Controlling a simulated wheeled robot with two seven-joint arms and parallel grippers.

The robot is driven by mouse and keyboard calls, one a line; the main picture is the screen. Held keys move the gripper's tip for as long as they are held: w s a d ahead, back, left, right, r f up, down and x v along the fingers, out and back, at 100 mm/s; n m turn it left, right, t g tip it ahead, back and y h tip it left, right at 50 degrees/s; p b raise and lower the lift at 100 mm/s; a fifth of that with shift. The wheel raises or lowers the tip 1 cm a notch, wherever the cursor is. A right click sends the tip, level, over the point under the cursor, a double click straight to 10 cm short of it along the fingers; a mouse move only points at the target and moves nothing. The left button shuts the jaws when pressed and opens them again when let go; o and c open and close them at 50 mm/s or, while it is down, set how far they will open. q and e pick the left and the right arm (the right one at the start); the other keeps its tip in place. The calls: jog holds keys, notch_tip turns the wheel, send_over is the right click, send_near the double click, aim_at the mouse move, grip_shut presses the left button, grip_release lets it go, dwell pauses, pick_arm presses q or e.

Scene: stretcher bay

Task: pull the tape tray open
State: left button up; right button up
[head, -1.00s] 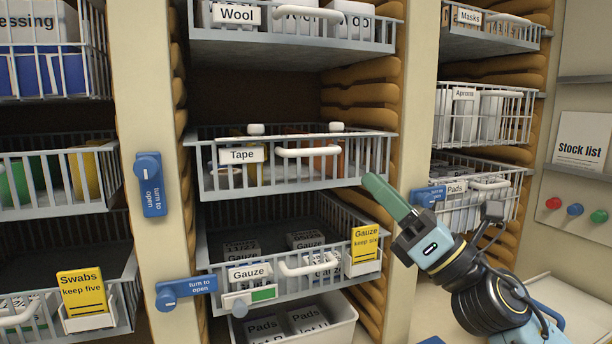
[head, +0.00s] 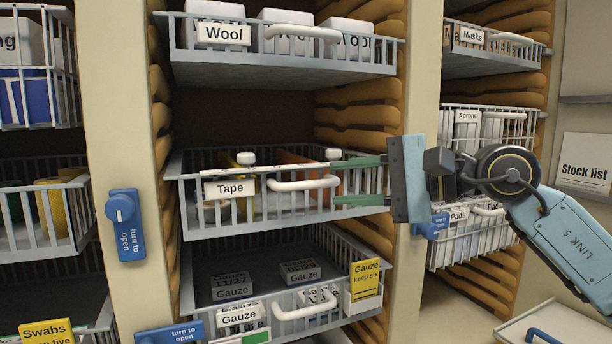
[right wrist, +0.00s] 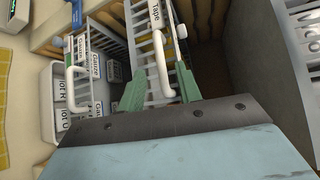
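The tape tray (head: 215,222) is a grey wire basket with a white "Tape" label, in the middle column of the head view. Its white bar handle (head: 303,183) is on the front; the handle also shows in the right wrist view (right wrist: 160,62). My right gripper (head: 332,182) points left at the handle, its green fingers apart, one above and one below the handle's right end. In the right wrist view the handle appears between the fingers; contact cannot be told. A blue "turn to open" latch (head: 124,222) stands upright on the post left of the tray. My left gripper is out of view.
The wool tray (head: 285,70) is above and the gauze tray (head: 210,300) below, with a yellow card (head: 366,284) at its front right. Another blue latch (head: 168,333) lies level by the gauze tray. Aprons and pads baskets (head: 465,240) stand behind my right gripper.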

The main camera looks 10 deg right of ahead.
aim_at(312, 185)
jog(key=p+x, duration=0.1)
jog(key=x, duration=0.6)
jog(key=shift+p, duration=0.4)
grip_shut()
